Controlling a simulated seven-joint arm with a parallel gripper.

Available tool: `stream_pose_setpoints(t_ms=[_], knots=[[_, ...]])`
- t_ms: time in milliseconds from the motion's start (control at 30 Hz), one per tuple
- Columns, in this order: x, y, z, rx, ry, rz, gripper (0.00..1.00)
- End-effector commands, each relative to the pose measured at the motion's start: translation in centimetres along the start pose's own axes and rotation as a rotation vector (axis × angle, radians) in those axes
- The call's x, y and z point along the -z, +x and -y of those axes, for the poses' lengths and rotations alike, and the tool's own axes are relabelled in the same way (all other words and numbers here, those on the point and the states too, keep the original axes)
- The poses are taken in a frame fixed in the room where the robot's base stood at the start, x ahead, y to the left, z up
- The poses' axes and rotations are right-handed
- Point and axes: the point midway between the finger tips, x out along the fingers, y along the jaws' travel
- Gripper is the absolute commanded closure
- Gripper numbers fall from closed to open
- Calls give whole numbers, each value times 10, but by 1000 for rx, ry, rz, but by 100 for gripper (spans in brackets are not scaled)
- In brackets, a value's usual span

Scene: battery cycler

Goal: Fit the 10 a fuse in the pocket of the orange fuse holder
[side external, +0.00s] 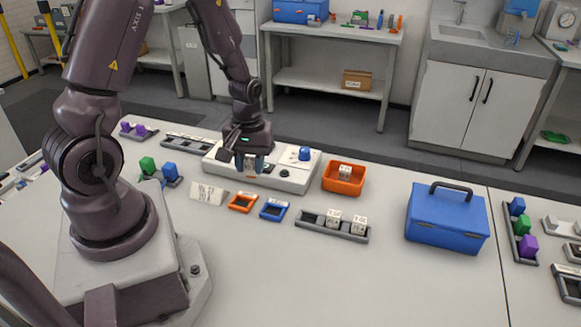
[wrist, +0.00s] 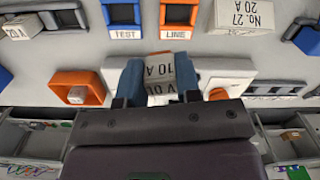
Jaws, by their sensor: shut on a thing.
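My gripper (side external: 250,164) is shut on the white 10 A fuse (wrist: 161,78), held between its blue fingers. The "10 A" print is upside down in the wrist view. In the side view the gripper is over the white cycler unit (side external: 285,181), and the fuse is mostly hidden between the fingers. The orange fuse holder (side external: 243,203) lies on the bench in front of that unit, apart from the gripper. In the wrist view the orange holder (wrist: 179,14), labelled LINE, is at the top, beyond the fuse. Its dark pocket looks empty.
A blue holder (side external: 274,210) labelled TEST sits beside the orange one. A dark rack (side external: 310,225) holds two white fuses. An orange bin (side external: 344,188) holds a white block. A blue toolbox (side external: 447,220) stands right.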

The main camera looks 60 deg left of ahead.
Motion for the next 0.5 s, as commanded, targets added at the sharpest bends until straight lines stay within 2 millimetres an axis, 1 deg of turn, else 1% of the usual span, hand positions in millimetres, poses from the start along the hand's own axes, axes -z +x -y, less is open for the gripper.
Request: stream_pose_setpoints(t_ms=[33,100,133,200,300,500], knots=[[-3,3,16,-1,10,2,92],[-8,7,28,-3,55,-3,92],[-11,8,30,-4,80,-5,92],[-15,10,31,-5,140,-14,92],[-14,12,30,-9,189,-28,92],[-13,22,30,-9,207,-30,92]])
